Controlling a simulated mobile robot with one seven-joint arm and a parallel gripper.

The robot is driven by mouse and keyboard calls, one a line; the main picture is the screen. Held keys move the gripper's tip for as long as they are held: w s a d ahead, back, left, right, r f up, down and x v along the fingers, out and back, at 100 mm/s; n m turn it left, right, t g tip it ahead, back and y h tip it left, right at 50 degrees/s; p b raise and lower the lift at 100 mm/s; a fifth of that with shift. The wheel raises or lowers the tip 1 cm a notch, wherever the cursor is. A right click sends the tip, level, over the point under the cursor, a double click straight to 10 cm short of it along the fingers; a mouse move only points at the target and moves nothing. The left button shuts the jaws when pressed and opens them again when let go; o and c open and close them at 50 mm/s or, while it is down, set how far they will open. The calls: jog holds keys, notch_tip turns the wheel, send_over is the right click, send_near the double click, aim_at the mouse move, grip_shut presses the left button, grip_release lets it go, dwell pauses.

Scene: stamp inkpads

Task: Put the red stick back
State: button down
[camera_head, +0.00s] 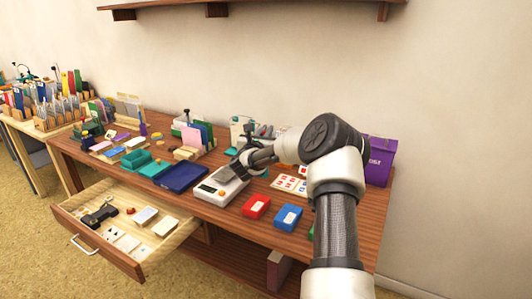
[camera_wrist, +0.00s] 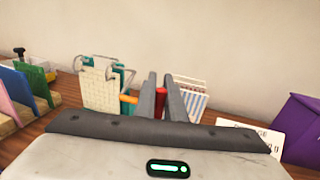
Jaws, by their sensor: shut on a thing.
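The red stick (camera_wrist: 161,103) shows as a short upright red piece between the two grey fingers of my gripper (camera_wrist: 161,82) in the wrist view. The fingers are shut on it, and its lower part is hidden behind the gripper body. In the head view my gripper (camera_head: 250,156) is over the back of the table, just behind a white device (camera_head: 221,188). The stick cannot be made out there. Beyond the fingers in the wrist view stand a wire rack with hanging cards (camera_wrist: 102,88) and a striped card (camera_wrist: 193,98). An orange piece (camera_wrist: 129,98) shows by the rack.
A red inkpad (camera_head: 257,207) and a blue inkpad (camera_head: 288,218) lie near the table's front edge. A purple box (camera_head: 380,163) stands at the right. A drawer (camera_head: 118,250) stands open.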

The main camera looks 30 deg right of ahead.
jog(key=shift+f+b, duration=0.5)
jog(key=shift+f, duration=2.15)
jog(key=shift+f, duration=0.15)
jog(key=c, duration=2.1)
grip_release()
jog(key=p+v, duration=0.2)
jog(key=v, duration=1)
jog(key=shift+a+r, duration=0.1)
jog(key=shift+r, duration=0.1)
